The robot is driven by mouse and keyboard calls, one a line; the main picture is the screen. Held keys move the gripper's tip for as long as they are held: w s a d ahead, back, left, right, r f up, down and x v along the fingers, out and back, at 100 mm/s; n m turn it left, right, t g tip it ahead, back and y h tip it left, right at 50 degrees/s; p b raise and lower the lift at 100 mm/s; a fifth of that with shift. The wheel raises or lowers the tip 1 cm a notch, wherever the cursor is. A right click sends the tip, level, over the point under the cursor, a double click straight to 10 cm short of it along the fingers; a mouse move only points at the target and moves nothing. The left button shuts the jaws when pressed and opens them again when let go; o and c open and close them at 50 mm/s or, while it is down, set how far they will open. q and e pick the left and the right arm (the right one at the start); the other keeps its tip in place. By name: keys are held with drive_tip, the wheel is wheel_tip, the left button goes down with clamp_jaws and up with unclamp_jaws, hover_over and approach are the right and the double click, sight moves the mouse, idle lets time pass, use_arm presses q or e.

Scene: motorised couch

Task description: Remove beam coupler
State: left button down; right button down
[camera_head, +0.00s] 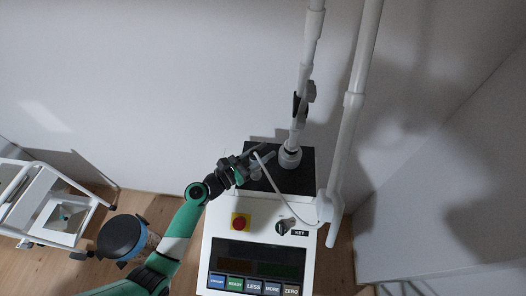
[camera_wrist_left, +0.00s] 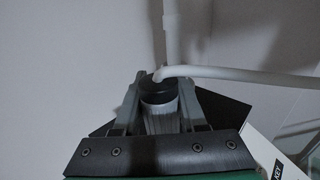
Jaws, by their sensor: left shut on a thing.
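The beam coupler (camera_wrist_left: 158,102) shows in the left wrist view as a short pale cylinder with a dark top and a white hose (camera_wrist_left: 235,74) curving out of it. In the head view the coupler (camera_head: 256,170) is small and partly hidden, at the left side of the black plate on the console. My left gripper (camera_head: 254,162) reaches it from the left. Its two fingers stand on either side of the cylinder in the wrist view and are shut on it. I cannot tell whether the coupler's lower end touches the plate. My right gripper is not in view.
The white console (camera_head: 222,222) has a red button (camera_head: 240,222), a key switch (camera_head: 286,226) and a row of buttons. A jointed white arm (camera_head: 303,80) rises from the black plate (camera_head: 296,182). A long white tube (camera_head: 347,130) stands right. A stool (camera_head: 122,237) and white cart (camera_head: 62,215) are left.

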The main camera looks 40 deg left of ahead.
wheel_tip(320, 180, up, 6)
drive_tip(key=p, duration=0.5)
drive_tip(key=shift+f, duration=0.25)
